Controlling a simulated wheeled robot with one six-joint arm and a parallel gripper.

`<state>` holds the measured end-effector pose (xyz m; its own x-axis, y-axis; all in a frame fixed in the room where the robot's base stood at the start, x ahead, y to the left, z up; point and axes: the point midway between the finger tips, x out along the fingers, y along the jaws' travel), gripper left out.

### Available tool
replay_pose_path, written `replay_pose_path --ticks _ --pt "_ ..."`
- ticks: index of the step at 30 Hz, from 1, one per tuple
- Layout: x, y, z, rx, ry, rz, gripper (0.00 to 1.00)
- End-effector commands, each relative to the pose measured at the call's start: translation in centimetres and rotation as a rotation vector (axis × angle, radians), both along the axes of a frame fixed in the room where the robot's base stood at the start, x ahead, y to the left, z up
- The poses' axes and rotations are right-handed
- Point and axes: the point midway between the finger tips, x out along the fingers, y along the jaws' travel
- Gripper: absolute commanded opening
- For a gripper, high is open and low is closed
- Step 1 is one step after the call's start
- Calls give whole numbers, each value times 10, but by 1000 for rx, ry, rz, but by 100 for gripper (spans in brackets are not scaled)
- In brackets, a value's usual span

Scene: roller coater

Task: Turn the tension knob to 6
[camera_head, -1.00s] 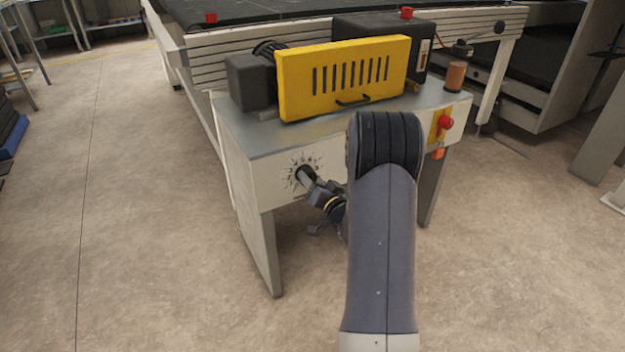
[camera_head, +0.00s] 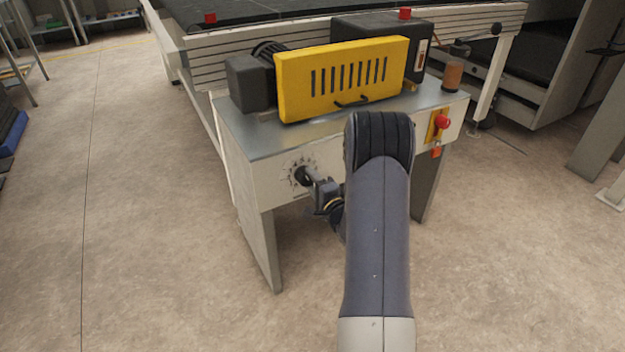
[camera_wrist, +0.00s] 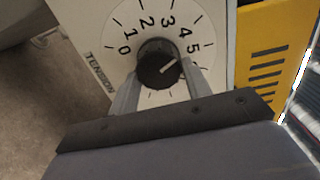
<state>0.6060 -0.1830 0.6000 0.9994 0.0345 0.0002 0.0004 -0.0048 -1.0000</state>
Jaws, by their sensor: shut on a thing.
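The tension knob (camera_wrist: 157,66) is a round black knob with a white pointer line, on a white dial (camera_wrist: 120,22) marked "TENSION". The numbers 0 to 5 are readable; no 6 can be made out near my right finger. The pointer aims up and right, roughly toward 5. My gripper (camera_wrist: 160,84) has one finger on each side of the knob and is shut on it. In the head view the knob (camera_head: 302,175) shows dark on the machine's front panel, with my gripper (camera_head: 312,181) reaching it from the right.
The machine's grey top (camera_head: 250,138) carries a yellow slotted cover (camera_head: 345,78) and a dark motor (camera_head: 250,80). A red button (camera_head: 442,122) sits on a yellow plate at the panel's right. Open floor (camera_head: 160,230) lies to the left.

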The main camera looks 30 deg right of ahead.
Motion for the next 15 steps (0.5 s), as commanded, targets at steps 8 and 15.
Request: replay_pose_path --ticks 8,15 --pt "0 -1 0 264 9 -2 23" --pt "0 0 -1 492 18 -2 23"
